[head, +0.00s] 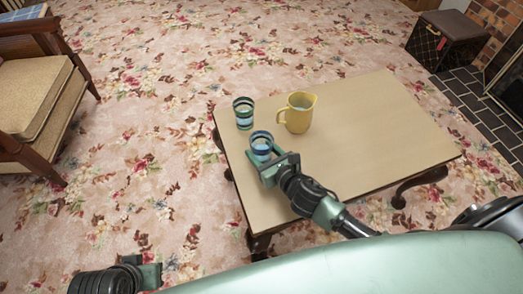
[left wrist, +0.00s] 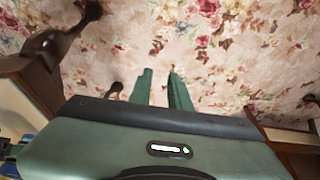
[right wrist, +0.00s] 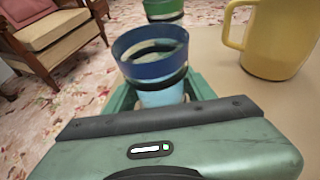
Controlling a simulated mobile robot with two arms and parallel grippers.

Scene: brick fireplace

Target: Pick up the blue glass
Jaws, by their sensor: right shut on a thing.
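The blue glass (head: 262,140) stands upright near the left edge of the table (head: 355,140). It is banded in blue and see-through, and it also shows in the right wrist view (right wrist: 152,62). My right gripper (head: 267,163) is shut on the blue glass, with a green finger on each side of it in the right wrist view (right wrist: 155,92). I cannot tell whether its base still touches the table. My left gripper (head: 150,272) is low at the lower left, off the table. In the left wrist view its fingers (left wrist: 160,75) are apart, with only carpet between them.
A green banded glass (head: 243,113) stands just behind the blue glass. A yellow pitcher (head: 298,112) stands to its right, close by. The table's right part is bare. A wooden armchair (head: 40,95) stands at the left on the floral carpet.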

